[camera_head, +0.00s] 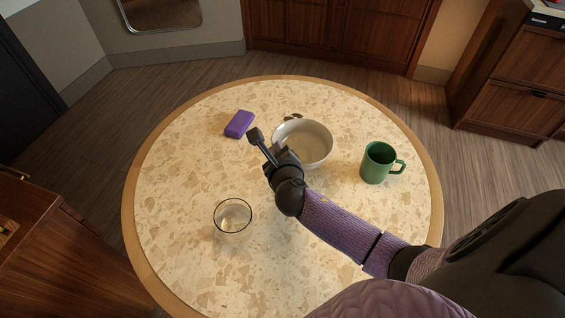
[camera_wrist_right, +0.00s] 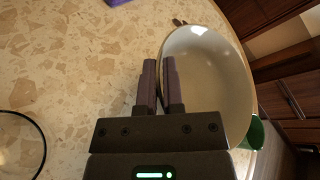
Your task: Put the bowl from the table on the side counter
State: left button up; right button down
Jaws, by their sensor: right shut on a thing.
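The bowl (camera_head: 310,143), pale grey-white and round, stands upright on the round stone-patterned table (camera_head: 180,190). My right gripper (camera_head: 268,143) is at the bowl's near-left rim. In the right wrist view, its two fingers (camera_wrist_right: 160,68) are close together with the rim of the bowl (camera_wrist_right: 210,80) between them, so it is shut on the bowl. The bowl appears to rest on the table still; I cannot tell any small gap. Which unit is the side counter is not clear from these views. My left gripper is not in view.
A green mug (camera_head: 377,163) stands right of the bowl. A purple block (camera_head: 239,124) lies to its left, a clear glass bowl (camera_head: 232,216) nearer left. Small brown items (camera_head: 293,117) lie behind the bowl. Wooden cabinets stand at right (camera_head: 515,105) and left (camera_head: 50,250).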

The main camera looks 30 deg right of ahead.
notch_tip(320, 180, down, 8)
jog(key=b, duration=0.5)
jog(key=shift+f+b, duration=0.15)
jog(key=shift+b, duration=0.25)
notch_tip(320, 180, down, 2)
jog(key=shift+f+b, duration=0.25)
jog(key=shift+b, duration=0.65)
jog(key=shift+r, duration=0.3)
jog(key=c, duration=1.2)
grip_release()
jog(key=shift+f, duration=0.15)
jog(key=o, duration=0.4)
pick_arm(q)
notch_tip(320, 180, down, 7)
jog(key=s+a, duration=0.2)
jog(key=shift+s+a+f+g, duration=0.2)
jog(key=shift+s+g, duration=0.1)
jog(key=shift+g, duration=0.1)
pick_arm(e)
jog(key=shift+o, duration=0.2)
